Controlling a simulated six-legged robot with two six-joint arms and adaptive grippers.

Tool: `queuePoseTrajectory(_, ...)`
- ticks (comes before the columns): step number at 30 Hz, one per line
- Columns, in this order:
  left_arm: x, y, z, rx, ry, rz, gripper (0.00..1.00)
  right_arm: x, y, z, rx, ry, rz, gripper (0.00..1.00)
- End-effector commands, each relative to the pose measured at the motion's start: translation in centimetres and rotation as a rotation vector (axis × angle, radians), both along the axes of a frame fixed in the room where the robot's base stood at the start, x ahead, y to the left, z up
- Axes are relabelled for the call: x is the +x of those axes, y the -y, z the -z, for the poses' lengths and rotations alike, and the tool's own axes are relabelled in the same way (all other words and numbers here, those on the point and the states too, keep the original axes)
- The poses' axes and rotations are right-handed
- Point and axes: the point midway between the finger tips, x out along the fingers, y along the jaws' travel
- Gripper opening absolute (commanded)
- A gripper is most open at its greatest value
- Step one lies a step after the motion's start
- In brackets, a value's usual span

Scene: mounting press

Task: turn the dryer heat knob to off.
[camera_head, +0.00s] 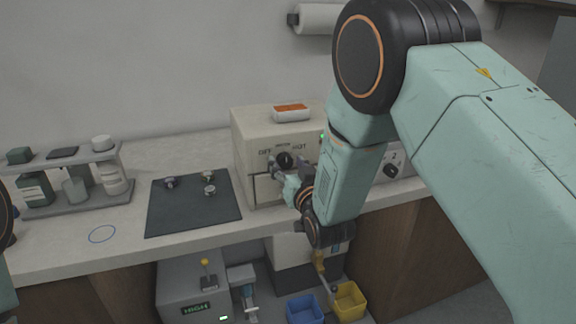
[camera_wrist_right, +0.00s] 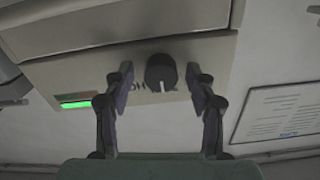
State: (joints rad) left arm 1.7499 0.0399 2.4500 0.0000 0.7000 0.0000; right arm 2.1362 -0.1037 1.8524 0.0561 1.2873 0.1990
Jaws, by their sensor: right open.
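The dryer (camera_head: 252,132) is a cream box on the counter. Its black heat knob (camera_head: 284,159) sits on the front between the words OFF and HOT. The gripper and forearm hide part of the dryer's front. My left gripper is not visible.
A dark mat (camera_head: 193,204) with several small parts lies left of the dryer. A grey shelf (camera_head: 75,196) with bottles stands farther left. An orange-and-white item (camera_head: 291,113) lies on the dryer. Blue (camera_head: 305,310) and yellow (camera_head: 349,303) bins stand below. A green light (camera_wrist_right: 75,103) glows beside the knob.

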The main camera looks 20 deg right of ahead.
Motion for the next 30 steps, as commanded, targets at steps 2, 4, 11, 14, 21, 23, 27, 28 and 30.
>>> queuePoseTrajectory(2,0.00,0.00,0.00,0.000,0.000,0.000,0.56,0.02,-0.03,0.04,-0.001,-0.001,0.000,0.56)
queuePoseTrajectory(4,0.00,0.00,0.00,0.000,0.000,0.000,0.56,0.00,-0.03,0.04,-0.001,-0.001,0.000,0.56)
queuePoseTrajectory(11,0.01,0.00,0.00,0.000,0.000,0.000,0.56,-0.02,-0.02,0.02,-0.001,-0.001,0.000,0.42)
queuePoseTrajectory(14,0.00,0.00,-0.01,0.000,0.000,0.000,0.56,-0.02,-0.02,0.02,-0.001,0.000,0.000,0.33)
queuePoseTrajectory(21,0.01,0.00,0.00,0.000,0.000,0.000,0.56,-0.02,0.00,0.02,0.000,0.000,0.000,0.13)
queuePoseTrajectory(23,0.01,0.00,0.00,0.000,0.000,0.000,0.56,-0.02,-0.01,0.02,-0.001,-0.001,0.000,0.08)
queuePoseTrajectory(27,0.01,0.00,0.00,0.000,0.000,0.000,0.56,-0.01,-0.02,0.03,-0.001,-0.001,0.000,0.02)
queuePoseTrajectory(28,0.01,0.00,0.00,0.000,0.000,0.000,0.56,-0.01,-0.02,0.02,-0.002,-0.001,0.000,0.02)
queuePoseTrajectory(30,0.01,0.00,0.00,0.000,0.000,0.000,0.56,-0.01,-0.02,0.03,-0.008,-0.001,0.000,0.02)
